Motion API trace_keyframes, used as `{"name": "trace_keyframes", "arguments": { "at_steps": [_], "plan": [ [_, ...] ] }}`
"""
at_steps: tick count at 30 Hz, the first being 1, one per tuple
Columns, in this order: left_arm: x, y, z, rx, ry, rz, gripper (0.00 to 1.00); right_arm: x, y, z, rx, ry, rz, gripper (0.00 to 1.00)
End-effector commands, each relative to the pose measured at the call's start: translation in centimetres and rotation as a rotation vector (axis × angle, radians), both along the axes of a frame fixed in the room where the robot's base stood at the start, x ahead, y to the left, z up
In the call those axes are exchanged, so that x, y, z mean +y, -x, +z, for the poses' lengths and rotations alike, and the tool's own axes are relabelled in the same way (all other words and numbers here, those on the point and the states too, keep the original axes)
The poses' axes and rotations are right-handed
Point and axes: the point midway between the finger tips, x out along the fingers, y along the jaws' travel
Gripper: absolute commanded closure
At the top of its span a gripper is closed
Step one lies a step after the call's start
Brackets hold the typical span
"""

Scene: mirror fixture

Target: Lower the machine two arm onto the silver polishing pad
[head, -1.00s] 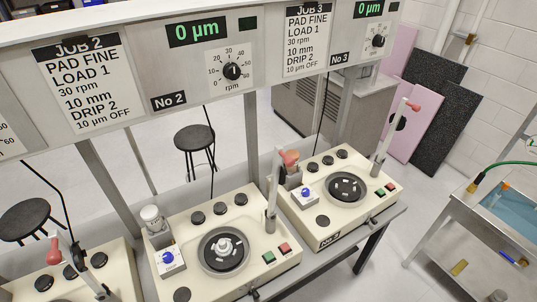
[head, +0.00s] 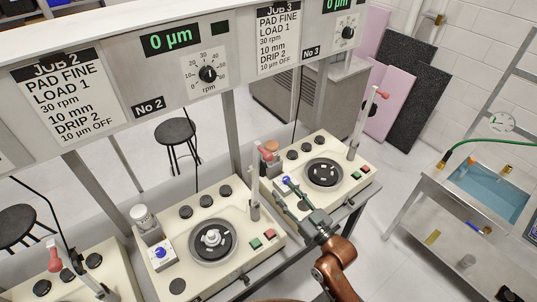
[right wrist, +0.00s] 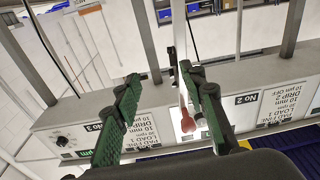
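Machine two (head: 190,283) is the cream unit under the No 2 panel. Its arm (head: 254,206) stands raised at the right of the turntable, with a red handle (head: 270,146) at the top. The round polishing pad (head: 192,246) looks dark with a grey rim and carries a pale fixture (head: 211,238). My right gripper (head: 287,190) is right of the raised arm, near machine three's left side. In the right wrist view my right gripper (right wrist: 160,78) has its fingers spread, with the red handle (right wrist: 186,120) beside the right-hand finger, apparently ungripped. My left gripper is out of view.
Machine three (head: 338,201) stands right of machine two, its arm (head: 366,115) raised. Another machine (head: 113,263) is at lower left. The panel (head: 130,65) runs above. A sink (head: 490,192) and stools (head: 176,132) stand apart. The floor between bench and sink is open.

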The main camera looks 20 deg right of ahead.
Motion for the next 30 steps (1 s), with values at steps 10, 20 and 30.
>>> {"name": "trace_keyframes", "arguments": {
  "at_steps": [10, 20, 30],
  "plan": [
    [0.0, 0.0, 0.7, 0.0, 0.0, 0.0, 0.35, 2.1, 1.0, 11.8, -0.281, -0.095, 0.064, 0.62],
    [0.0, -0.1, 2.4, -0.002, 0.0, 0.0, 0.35, 4.0, -3.2, 13.8, -0.278, -0.095, 0.064, 0.62],
    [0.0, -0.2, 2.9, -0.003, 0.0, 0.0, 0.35, 4.8, -4.9, 14.1, -0.274, -0.092, 0.063, 0.62]
  ]
}}
